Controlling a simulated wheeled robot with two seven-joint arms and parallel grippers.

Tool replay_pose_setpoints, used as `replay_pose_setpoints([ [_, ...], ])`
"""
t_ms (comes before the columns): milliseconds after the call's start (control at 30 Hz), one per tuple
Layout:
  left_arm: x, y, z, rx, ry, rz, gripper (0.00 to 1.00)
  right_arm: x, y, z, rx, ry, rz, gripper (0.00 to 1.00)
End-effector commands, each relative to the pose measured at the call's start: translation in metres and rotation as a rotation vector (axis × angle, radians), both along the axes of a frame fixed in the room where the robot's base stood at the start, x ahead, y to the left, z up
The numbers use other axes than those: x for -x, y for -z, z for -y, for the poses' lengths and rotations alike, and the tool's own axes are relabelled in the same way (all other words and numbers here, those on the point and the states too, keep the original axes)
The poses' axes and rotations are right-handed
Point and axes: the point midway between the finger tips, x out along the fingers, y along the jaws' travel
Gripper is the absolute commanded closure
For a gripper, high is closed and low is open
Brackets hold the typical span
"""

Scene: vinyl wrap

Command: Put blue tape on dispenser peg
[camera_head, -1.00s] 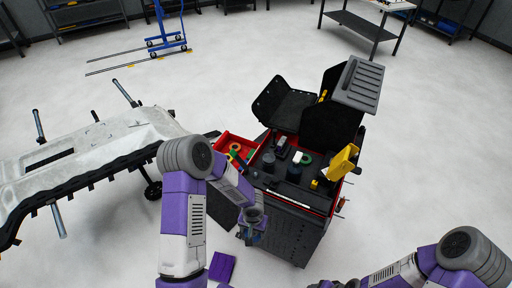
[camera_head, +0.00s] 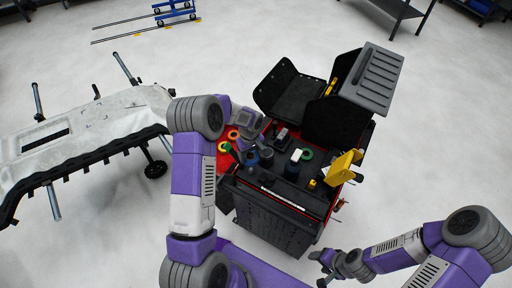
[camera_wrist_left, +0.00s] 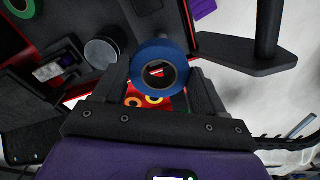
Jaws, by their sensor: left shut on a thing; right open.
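The blue tape (camera_wrist_left: 160,65) is a roll held between the two fingers of my left gripper (camera_wrist_left: 160,84), its round hole facing the left wrist camera. In the head view my left gripper (camera_head: 249,154) is over the left side of the tool cart, by the red tray, and the tape is hard to make out there. A black post on a flat bracket (camera_wrist_left: 268,35) stands to the right of the tape in the left wrist view; I cannot tell if it is the dispenser peg. My right gripper (camera_head: 326,267) is open and empty, low in front of the cart.
The black cart top (camera_head: 312,172) carries dark cans (camera_head: 291,171), a green tape roll (camera_head: 306,155) and a yellow item (camera_head: 342,167). Yellow and orange rolls (camera_wrist_left: 153,99) lie in the red tray (camera_head: 211,165). A white panel (camera_head: 90,125) stands left.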

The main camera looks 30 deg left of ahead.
Motion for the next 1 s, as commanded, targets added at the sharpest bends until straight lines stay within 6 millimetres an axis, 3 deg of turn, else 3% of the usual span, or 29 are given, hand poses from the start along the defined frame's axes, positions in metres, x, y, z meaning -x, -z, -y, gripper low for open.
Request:
replay_pose_setpoints([
  [267,0.000,0.010,0.001,0.000,0.002,0.000,0.59,-0.001,0.005,0.000,0.000,0.001,0.002,0.40],
  [1000,0.000,0.062,0.001,0.000,0.003,0.001,0.59,-0.001,0.036,0.000,0.000,0.001,0.002,0.40],
])
